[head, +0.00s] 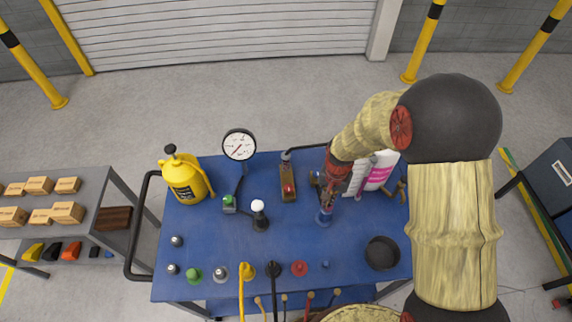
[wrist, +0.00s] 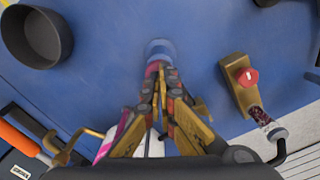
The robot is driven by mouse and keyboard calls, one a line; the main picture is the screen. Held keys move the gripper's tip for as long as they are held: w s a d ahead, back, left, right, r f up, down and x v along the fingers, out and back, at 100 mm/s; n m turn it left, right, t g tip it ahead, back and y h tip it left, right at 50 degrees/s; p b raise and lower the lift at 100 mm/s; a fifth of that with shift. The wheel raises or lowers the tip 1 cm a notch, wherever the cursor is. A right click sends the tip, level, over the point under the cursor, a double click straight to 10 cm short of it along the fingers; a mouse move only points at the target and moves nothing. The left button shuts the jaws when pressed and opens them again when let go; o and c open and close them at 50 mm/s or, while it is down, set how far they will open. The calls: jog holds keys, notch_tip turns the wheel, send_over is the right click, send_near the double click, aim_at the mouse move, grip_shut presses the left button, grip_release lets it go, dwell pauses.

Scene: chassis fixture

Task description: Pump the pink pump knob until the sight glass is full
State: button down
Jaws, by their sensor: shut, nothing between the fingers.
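My gripper (head: 327,204) is shut and empty, pointing down over the right half of the blue cart top. In the wrist view its closed fingertips (wrist: 163,72) are at a small pink part, likely the pink pump knob (wrist: 151,70), above a round blue base (wrist: 159,48). The blue base (head: 323,218) also shows just below the fingertips in the head view. The fingers hide much of the knob, and I cannot tell whether they touch it.
A brown block with a red knob (head: 288,182) stands left of my gripper. A white jug with a pink label (head: 381,172) stands behind right, and a dark round pan (head: 382,253) in front right. A yellow sprayer (head: 184,180) and a gauge (head: 239,145) stand farther left.

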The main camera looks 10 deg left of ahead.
jog(key=shift+r+p, duration=1.6)
jog(key=shift+r, duration=1)
jog(key=shift+f, duration=0.15)
jog(key=shift+f+b, duration=1.95)
jog(key=shift+f, duration=0.65)
jog(key=shift+r+p, duration=1.7)
jog(key=shift+r, duration=1)
